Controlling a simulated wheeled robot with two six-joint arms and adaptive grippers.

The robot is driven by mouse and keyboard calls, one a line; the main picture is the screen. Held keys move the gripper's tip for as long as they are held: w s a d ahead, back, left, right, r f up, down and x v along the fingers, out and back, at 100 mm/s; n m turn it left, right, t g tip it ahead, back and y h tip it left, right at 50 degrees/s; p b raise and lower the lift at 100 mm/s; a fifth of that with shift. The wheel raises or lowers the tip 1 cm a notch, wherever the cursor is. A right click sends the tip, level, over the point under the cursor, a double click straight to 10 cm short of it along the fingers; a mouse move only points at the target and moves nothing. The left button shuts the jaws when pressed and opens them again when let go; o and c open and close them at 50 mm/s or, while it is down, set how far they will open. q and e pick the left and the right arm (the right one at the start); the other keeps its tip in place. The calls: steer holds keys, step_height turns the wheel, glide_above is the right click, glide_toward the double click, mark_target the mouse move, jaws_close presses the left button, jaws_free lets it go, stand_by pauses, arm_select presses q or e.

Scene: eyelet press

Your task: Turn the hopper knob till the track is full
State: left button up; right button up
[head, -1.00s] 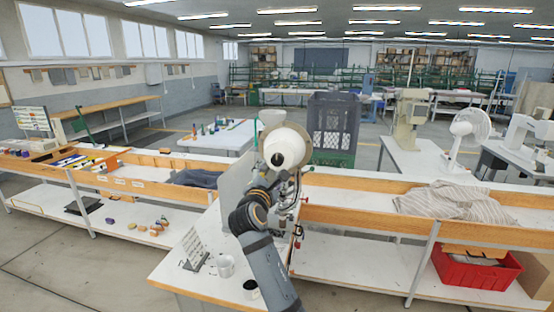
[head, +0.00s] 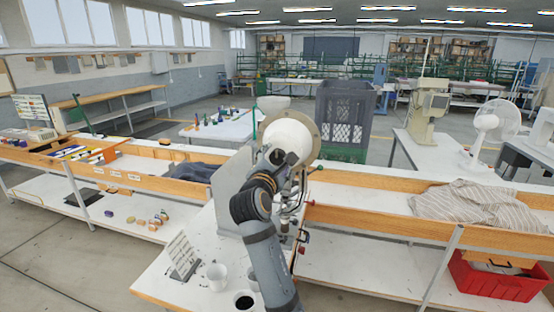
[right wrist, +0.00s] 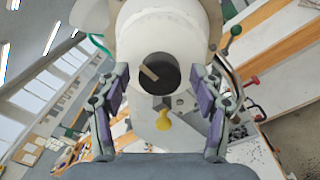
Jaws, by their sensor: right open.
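The white hopper (head: 291,136) sits on top of the eyelet press, partly hidden behind my right arm in the head view. In the right wrist view the hopper (right wrist: 170,35) faces me with a black round knob (right wrist: 158,76) at its end; a tan bar crosses the knob at a slant. My right gripper (right wrist: 160,108) is open, its two purple-padded fingers spread either side of the knob and apart from it. In the head view my right gripper (head: 273,158) is at the hopper. The track's fill cannot be made out. My left gripper is out of view.
A yellow knob-like part (right wrist: 163,120) is below the hopper. A white cup (head: 217,276) and a dark-filled cup (head: 244,300) stand on the press table, near a small printed stand (head: 183,257). A striped cloth (head: 478,206) lies on the right bench above a red crate (head: 497,279).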

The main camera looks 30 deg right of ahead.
steer(key=c, duration=1.1)
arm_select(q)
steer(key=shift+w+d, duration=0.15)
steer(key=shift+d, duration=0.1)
arm_select(e)
steer(key=shift+c, duration=0.2)
